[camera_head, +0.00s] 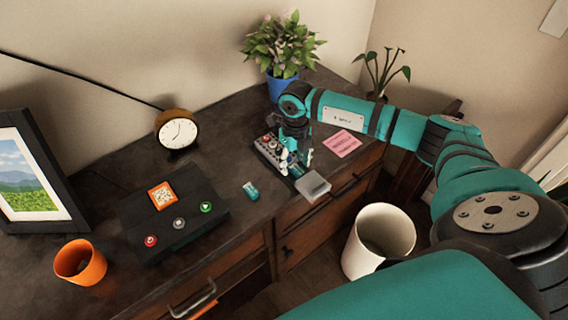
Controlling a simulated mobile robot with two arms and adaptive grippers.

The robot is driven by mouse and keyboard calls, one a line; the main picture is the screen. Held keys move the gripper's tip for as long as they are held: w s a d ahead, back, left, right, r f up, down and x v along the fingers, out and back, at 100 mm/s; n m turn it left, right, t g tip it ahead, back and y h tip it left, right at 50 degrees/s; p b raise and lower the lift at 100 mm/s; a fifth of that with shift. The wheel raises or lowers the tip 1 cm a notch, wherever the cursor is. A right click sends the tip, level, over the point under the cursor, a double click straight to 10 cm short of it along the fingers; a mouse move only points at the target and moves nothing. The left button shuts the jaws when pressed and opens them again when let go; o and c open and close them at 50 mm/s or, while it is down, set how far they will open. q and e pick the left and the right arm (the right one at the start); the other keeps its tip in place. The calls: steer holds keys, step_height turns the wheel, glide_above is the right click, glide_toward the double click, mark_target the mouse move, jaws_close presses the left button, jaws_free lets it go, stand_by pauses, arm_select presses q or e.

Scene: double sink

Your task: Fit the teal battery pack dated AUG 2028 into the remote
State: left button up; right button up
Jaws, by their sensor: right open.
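A small teal battery pack (251,190) lies alone on the dark desk, left of the remote; its date is too small to read. The grey remote (268,150) with several knobs or buttons lies near the desk's front edge, partly hidden by my right gripper (298,163). That gripper points down at the remote's near right end and is open. A teal patch shows close by its fingers; I cannot tell whether it is another pack or part of the gripper. A pale grey piece (314,186) sits at the remote's near end. My left gripper is not in view.
A black box (130,217) with red, grey and green buttons, an orange cup (80,262), a clock (178,132) and a picture frame (38,175) stand left. A blue-potted plant (283,86) and pink note (342,143) lie beyond. A white bin (379,241) stands below.

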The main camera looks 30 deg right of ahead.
steer(key=r, duration=0.2)
steer(key=w+a+r, duration=0.1)
steer(key=r, duration=0.1)
steer(key=w+r, duration=0.1)
steer(key=r, duration=0.1)
steer(key=shift+a, duration=0.4)
steer(key=shift+a, duration=0.1)
